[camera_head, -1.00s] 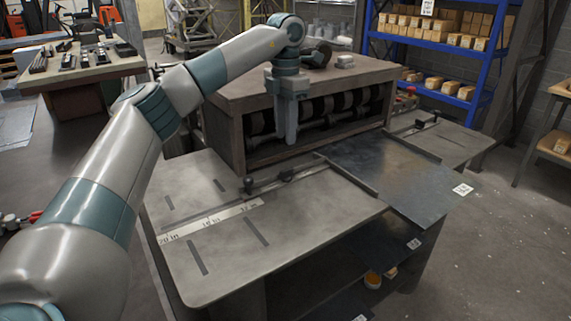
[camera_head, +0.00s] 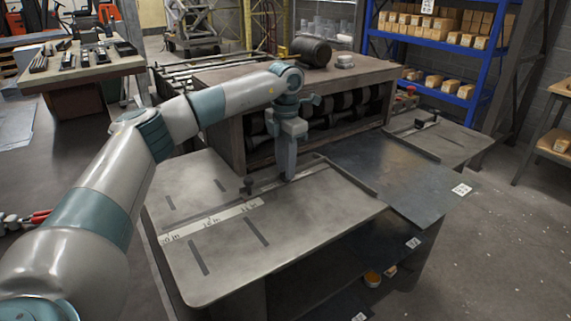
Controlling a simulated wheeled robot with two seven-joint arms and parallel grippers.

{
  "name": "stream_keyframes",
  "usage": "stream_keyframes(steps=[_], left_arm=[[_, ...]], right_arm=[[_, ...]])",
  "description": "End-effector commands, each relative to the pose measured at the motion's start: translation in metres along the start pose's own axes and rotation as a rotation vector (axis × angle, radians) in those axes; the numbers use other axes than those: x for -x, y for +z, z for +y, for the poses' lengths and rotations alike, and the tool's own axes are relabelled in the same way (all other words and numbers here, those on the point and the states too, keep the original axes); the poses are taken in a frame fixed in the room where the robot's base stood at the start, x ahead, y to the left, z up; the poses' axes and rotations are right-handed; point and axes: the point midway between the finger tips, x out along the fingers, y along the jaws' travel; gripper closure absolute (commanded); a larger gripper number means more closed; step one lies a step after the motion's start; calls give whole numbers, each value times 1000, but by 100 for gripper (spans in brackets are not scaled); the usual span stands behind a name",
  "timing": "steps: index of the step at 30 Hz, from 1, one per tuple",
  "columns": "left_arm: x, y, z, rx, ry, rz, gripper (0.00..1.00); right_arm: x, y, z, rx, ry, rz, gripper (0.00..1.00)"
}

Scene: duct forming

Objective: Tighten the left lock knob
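My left gripper (camera_head: 289,172) points straight down over the fence bar (camera_head: 318,169) on the left table plate (camera_head: 310,215). A small dark upright knob (camera_head: 247,187) stands to the left, near the end of the printed ruler strip (camera_head: 213,220). My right gripper is not in view.
The wooden roller housing (camera_head: 232,100) stands close behind the gripper. A dark metal sheet (camera_head: 400,170) lies to the right. A matching fence with a black knob (camera_head: 420,124) is on the far right plate. The front of the left plate is clear.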

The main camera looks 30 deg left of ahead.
Motion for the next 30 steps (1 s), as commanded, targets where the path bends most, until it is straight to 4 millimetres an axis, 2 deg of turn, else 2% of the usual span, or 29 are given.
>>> stream_keyframes(steps=[2,5,6,20,30], left_arm=[[0,0,0,0,0,0,75],[0,0,0,0,0,0,99],[0,0,0,0,0,0,100],[1,0,0,-47,0,0,100],[2,0,1,-243,-1,0,100]], right_arm=[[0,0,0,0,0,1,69],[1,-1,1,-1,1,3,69],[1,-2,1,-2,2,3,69],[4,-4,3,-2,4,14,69],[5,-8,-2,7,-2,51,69]])
